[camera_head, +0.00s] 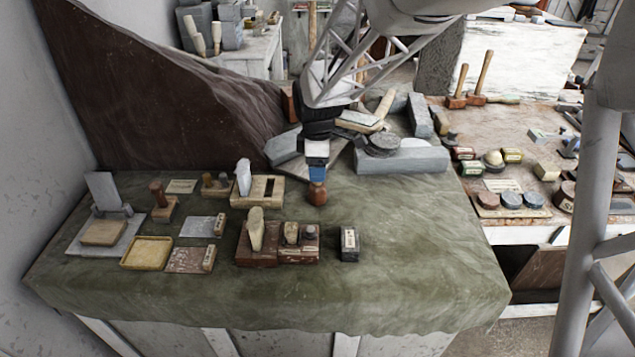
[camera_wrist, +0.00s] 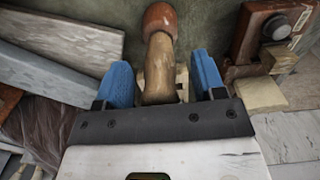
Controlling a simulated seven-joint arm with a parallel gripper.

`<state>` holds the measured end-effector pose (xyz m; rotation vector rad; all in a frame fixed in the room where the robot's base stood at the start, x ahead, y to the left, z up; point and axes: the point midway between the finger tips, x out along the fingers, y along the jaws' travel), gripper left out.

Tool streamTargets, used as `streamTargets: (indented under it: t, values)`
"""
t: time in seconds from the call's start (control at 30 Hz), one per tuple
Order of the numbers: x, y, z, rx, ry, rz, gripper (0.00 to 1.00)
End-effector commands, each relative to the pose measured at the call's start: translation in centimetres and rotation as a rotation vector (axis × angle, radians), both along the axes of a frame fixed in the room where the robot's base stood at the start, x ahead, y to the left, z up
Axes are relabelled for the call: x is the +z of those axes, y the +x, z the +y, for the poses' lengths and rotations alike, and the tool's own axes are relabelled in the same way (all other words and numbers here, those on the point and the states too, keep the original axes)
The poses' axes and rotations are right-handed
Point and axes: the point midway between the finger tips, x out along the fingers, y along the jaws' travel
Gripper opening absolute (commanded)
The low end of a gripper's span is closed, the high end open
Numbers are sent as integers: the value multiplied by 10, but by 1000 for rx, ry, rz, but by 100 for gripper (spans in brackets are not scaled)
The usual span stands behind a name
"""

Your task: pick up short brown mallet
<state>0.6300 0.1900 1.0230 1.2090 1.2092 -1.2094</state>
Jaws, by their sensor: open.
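The short brown mallet has a rounded reddish-brown head (camera_head: 317,194) that shows on the green cloth just below my gripper (camera_head: 318,170). In the wrist view its head (camera_wrist: 160,18) is at the top, and its lighter wooden handle points toward my palm. My gripper (camera_wrist: 161,72) is open, with one blue finger on each side of the handle. A gap shows on both sides of it. In the head view the handle is hidden behind my gripper.
Left of the mallet stands a wooden block (camera_head: 258,201) with a pale upright piece. Nearer are red-brown blocks (camera_head: 258,258) and a small dark block (camera_head: 349,245). Grey stone slabs (camera_head: 402,160) lie behind. The cloth's right front (camera_head: 430,260) is clear.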

Motion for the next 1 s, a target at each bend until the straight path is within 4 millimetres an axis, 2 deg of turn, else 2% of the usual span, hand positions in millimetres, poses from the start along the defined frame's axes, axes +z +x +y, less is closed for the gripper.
streamTargets:
  t: [0.33,0.67,1.0]
  values:
    - [0,0,0,0,0,0,62]
    - [0,0,0,0,0,0,11]
    - [3,0,0,0,0,-1,9]
